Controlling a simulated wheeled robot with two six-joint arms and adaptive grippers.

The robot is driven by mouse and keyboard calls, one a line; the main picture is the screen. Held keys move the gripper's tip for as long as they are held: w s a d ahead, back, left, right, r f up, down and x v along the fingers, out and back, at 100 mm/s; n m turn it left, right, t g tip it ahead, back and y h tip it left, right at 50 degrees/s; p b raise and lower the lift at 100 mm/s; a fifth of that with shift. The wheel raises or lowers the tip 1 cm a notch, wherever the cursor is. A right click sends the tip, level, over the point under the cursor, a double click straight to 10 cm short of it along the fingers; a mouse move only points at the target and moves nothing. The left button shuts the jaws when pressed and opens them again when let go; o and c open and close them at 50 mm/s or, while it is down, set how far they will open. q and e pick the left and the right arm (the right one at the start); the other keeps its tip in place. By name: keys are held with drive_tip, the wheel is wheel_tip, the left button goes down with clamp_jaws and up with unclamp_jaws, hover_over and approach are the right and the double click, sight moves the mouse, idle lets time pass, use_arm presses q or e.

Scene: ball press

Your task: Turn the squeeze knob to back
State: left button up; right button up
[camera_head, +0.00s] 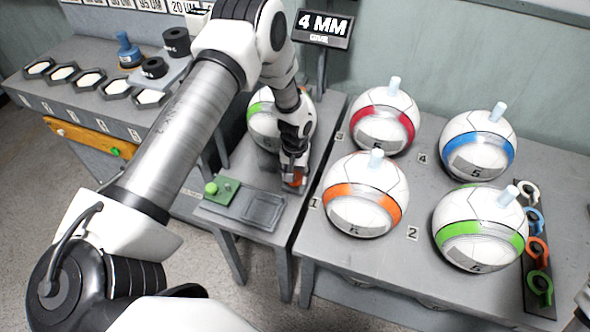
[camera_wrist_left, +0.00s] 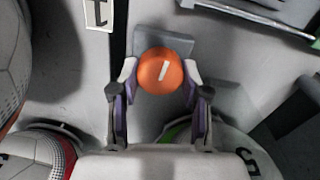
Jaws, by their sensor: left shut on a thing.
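The orange squeeze knob (camera_wrist_left: 160,71) is round and has a white line on top, tilted slightly right of vertical in the left wrist view. It sits on a grey block at the front of the press. My left gripper (camera_wrist_left: 158,84) has a finger on each side of the knob and is shut on it. In the head view my left gripper (camera_head: 292,176) reaches down from above, and only a small part of the knob (camera_head: 297,181) shows. A ball with a green band (camera_head: 262,104) is behind the gripper, partly hidden by my arm.
A green button box (camera_head: 222,190) and a grey panel (camera_head: 263,211) are left of the knob. Several numbered balls, one with an orange band (camera_head: 365,196), stand on the right table. A sign reading 4 MM (camera_head: 324,26) stands behind.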

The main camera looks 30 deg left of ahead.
use_arm(q)
drive_tip(key=shift+s+f+n, duration=0.1)
drive_tip(key=shift+s+n, duration=0.05)
drive_tip(key=shift+n, duration=0.35)
drive_tip(key=o, duration=1.1)
drive_tip(key=shift+o, duration=0.2)
drive_tip(key=shift+p, duration=0.3)
drive_tip(key=shift+w+r, duration=0.2)
drive_tip(key=shift+r, duration=0.25)
wheel_tip(320, 180, up, 11)
